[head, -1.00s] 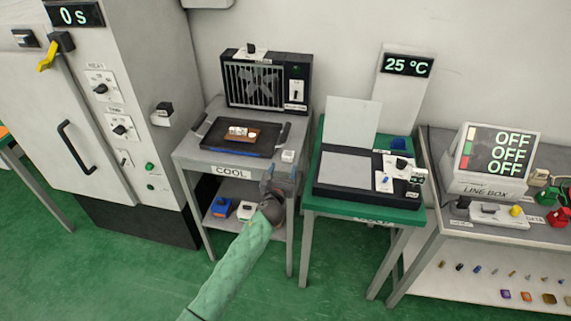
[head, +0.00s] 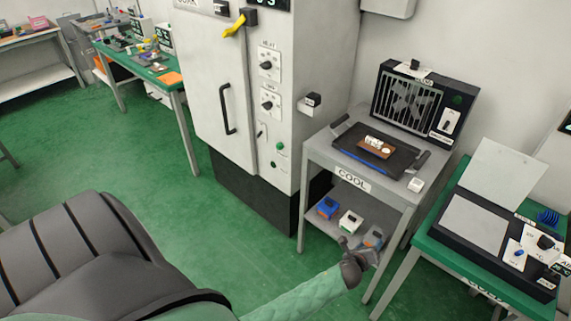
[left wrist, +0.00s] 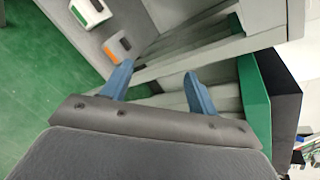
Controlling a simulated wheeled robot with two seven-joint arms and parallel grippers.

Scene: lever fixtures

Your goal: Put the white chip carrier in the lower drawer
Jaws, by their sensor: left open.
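A white box (head: 349,221) with a dark recess sits on the lower shelf of the COOL stand, between a blue box (head: 327,207) and a grey box with orange (head: 373,237). I cannot tell for sure that it is the chip carrier. In the left wrist view, a white box with green (left wrist: 88,12) and a pale box with orange (left wrist: 118,47) show at the top. My left gripper (head: 358,246) is open and empty, in front of the shelf's right part and overlapping the grey box in view. Its blue fingers (left wrist: 160,86) are apart. No drawer is clearly seen. My right gripper is not in view.
The COOL stand (head: 352,178) holds a black tray (head: 400,163) with a brown board and a small white block. A front leg stands close to my left gripper. A tall white cabinet (head: 222,110) is left; a green-topped table (head: 478,268) is right. Green floor is clear between.

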